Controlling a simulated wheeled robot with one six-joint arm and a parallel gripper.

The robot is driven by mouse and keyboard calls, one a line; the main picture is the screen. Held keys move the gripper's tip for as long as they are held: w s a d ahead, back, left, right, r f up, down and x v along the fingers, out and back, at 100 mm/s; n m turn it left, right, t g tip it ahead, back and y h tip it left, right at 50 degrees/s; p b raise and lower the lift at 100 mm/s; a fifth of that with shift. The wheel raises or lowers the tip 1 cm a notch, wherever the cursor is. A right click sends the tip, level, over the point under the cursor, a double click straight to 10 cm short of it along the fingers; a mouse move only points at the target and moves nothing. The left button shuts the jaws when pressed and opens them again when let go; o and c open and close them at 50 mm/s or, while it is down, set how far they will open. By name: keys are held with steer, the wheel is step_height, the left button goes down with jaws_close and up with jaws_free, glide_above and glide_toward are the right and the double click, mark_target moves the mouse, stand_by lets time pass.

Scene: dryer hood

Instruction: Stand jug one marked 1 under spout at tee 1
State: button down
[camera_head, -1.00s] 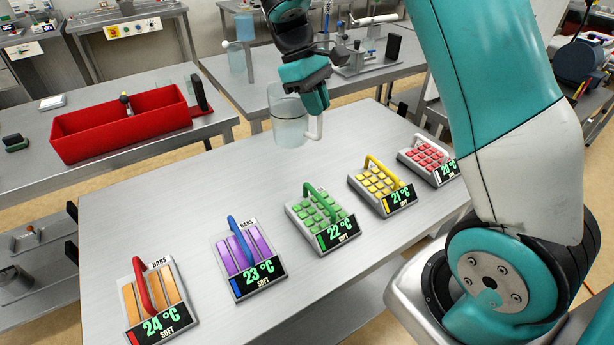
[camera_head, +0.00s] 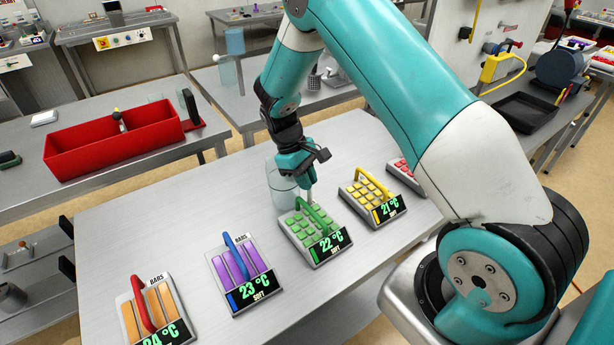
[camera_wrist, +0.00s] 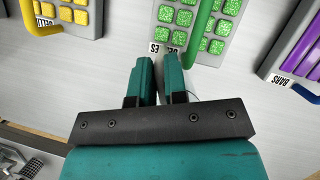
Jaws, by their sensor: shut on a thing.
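The jug (camera_head: 283,198) is clear, with a pale handle, and looks upright. In the head view it is just behind and left of the green tray. My gripper (camera_head: 311,184) points down and is shut on the jug's handle. I cannot tell whether the jug's base touches the table. In the wrist view my gripper (camera_wrist: 161,75) shows its two fingers close together, and the jug can hardly be made out. No mark 1 is readable on the jug. I cannot make out a spout or a tee 1.
The steel table (camera_head: 150,225) holds a row of trays: orange (camera_head: 130,318), purple (camera_head: 219,271), green (camera_head: 297,232), yellow (camera_head: 352,190) and red (camera_head: 400,168), several with raised handles. A red bin (camera_head: 90,150) stands on another table. The near table's left rear is bare.

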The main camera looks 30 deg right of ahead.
steer(key=c, duration=1.1)
jaws_free()
steer(key=shift+c, duration=0.2)
